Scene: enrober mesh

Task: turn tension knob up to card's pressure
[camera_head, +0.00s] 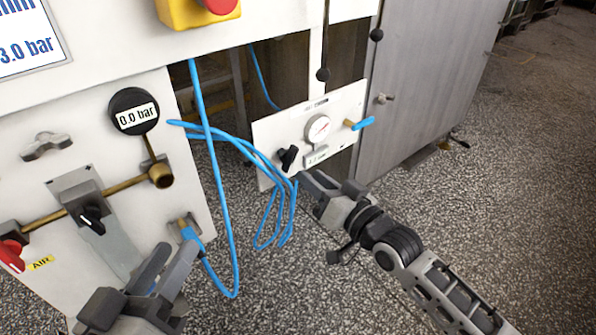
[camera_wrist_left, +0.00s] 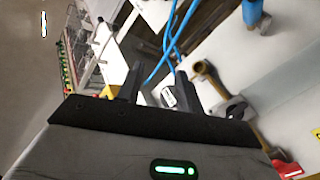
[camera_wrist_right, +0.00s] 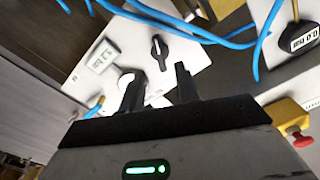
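A card (camera_head: 30,45) at top left reads "3.0 bar". A round display (camera_head: 134,112) on the left panel reads "0.0 bar". A black knob (camera_head: 92,216) sits on the regulator below it. My right gripper (camera_head: 312,181) is open and empty, just right of and below that panel knob. In the right wrist view the knob (camera_wrist_right: 158,50) shows beyond the fingertips, apart from them.
A red knob (camera_head: 12,254) is beside the AIR label. Blue hoses (camera_head: 222,215) hang between the panels. A red button on a yellow box (camera_head: 193,12) is above. Speckled floor lies open at right.

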